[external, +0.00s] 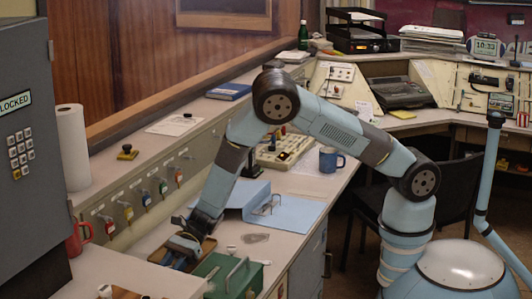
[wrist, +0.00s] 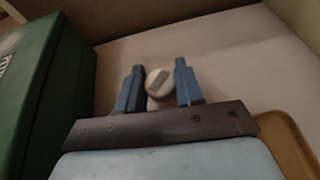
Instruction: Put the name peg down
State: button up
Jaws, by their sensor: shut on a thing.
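My gripper (external: 178,250) is low over the near left end of the desk, between the brown tray and the green box. In the wrist view its two blue fingers (wrist: 158,70) stand on either side of a pale, round-topped peg (wrist: 159,83), which I take to be the name peg. The fingers are shut on it. Its lower part is hidden by the gripper body, so I cannot tell whether it touches the desk. In the external view the held peg is hidden.
The green box (external: 230,276) stands close by and fills the left of the wrist view (wrist: 40,80). A brown tray (external: 208,244) lies at the gripper; its rim shows at right (wrist: 290,140). A blue folder (external: 290,214) and mug (external: 330,160) lie farther back.

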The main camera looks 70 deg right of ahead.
jog(key=shift+f, duration=0.4)
jog(key=shift+f, duration=0.1)
jog(key=o, duration=1)
jog(key=v, duration=1.2)
